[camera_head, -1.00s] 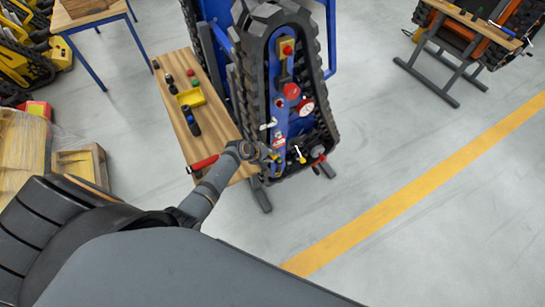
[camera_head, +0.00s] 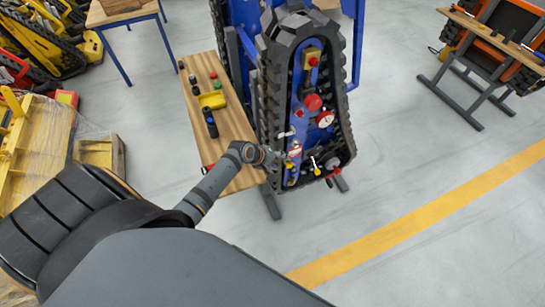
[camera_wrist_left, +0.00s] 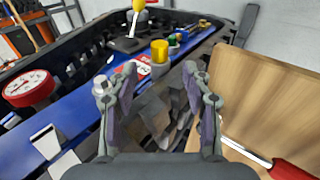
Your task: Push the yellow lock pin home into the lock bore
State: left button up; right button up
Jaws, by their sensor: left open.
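The yellow lock pin looks like a yellow cylinder with a grey lower end (camera_wrist_left: 160,52). It stands at the edge of the carrier's blue panel (camera_wrist_left: 85,108), beyond my left fingertips in the left wrist view. In the head view a small yellow spot near the panel's lower left (camera_head: 290,166) seems to be it. My left gripper (camera_wrist_left: 152,82) is open and empty, its fingers spread short of the pin. It also shows in the head view (camera_head: 275,160) at the carrier's left track. The lock bore cannot be made out. My right gripper is not in view.
A yellow-knobbed lever (camera_wrist_left: 138,8) stands beyond the pin. Black track (camera_head: 268,100) rims the carrier.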

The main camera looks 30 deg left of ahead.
pick_arm(q)
jog(key=v, duration=0.6)
